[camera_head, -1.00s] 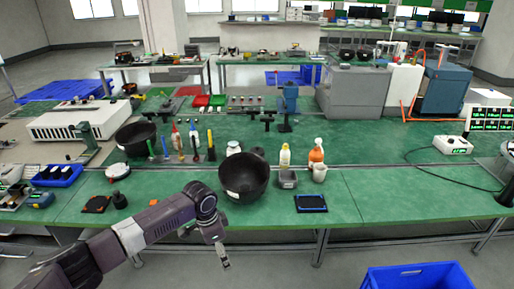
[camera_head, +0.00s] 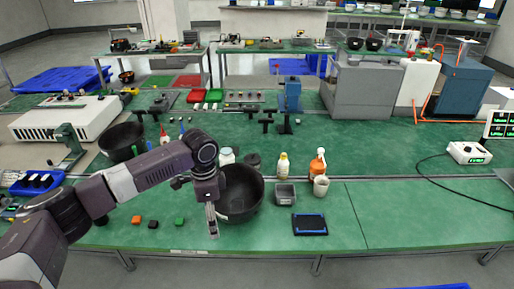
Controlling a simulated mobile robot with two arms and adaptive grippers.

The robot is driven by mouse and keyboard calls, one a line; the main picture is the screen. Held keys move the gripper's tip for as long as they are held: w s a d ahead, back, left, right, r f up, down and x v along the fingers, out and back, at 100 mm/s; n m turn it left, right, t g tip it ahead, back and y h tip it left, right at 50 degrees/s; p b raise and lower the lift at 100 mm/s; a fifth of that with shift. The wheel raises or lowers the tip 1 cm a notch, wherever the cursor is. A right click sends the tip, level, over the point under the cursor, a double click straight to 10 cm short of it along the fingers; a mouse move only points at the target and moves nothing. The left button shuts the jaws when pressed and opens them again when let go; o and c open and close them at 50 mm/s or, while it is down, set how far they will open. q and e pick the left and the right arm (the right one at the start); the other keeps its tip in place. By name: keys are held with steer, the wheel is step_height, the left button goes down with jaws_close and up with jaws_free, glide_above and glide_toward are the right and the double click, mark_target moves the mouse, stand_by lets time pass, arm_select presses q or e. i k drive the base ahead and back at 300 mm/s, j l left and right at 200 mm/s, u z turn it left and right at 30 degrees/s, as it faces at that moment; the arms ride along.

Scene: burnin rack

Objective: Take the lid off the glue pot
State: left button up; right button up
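A white jar with a pale top (camera_head: 226,156) stands behind a large black bowl (camera_head: 243,205) in the head view; the bowl partly hides it. A dark round item (camera_head: 252,161) stands just right of the jar. I cannot tell which of these, if either, is the glue pot, or make out its lid. My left gripper (camera_head: 212,233) hangs fingers down over the table's front, at the bowl's left side in the picture. Its fingers look narrow from this angle, so I cannot tell whether they are open. No held thing shows. My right gripper is not in view.
A yellow-labelled bottle (camera_head: 283,167), an orange bottle (camera_head: 318,168), a beige cup (camera_head: 321,187), a grey tub (camera_head: 285,194) and a dark blue-edged tray (camera_head: 310,224) are right of the bowl. Small blocks (camera_head: 179,221) lie left of my gripper.

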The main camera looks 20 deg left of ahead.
mark_target(252, 159)
steer(key=i, duration=1.4)
